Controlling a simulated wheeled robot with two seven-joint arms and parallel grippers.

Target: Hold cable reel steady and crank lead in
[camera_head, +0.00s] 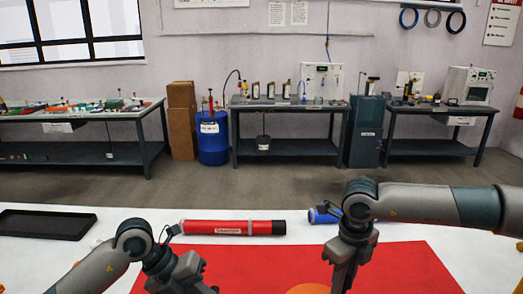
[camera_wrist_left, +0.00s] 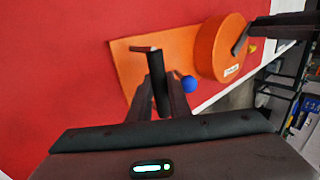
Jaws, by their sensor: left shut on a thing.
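In the left wrist view an orange reel (camera_wrist_left: 207,55), a thick drum with a white label, stands by an orange base plate (camera_wrist_left: 130,62) on a red mat (camera_wrist_left: 60,60). My left gripper (camera_wrist_left: 160,88) is shut on a black upright handle (camera_wrist_left: 158,65) over the plate; a small red piece is by its top. A blue ball-shaped knob (camera_wrist_left: 188,84) shows just right of the fingers. My right gripper (camera_wrist_left: 240,44) reaches in at the reel's right side; its opening and contact are unclear. In the head view only the reel's edge (camera_head: 308,289) shows at the bottom.
A red labelled tube (camera_head: 215,227) and a blue cylinder (camera_head: 318,215) lie on the white table behind the mat. A black tray (camera_head: 45,224) lies at the left. Workbenches and a blue drum (camera_head: 212,145) stand beyond the table.

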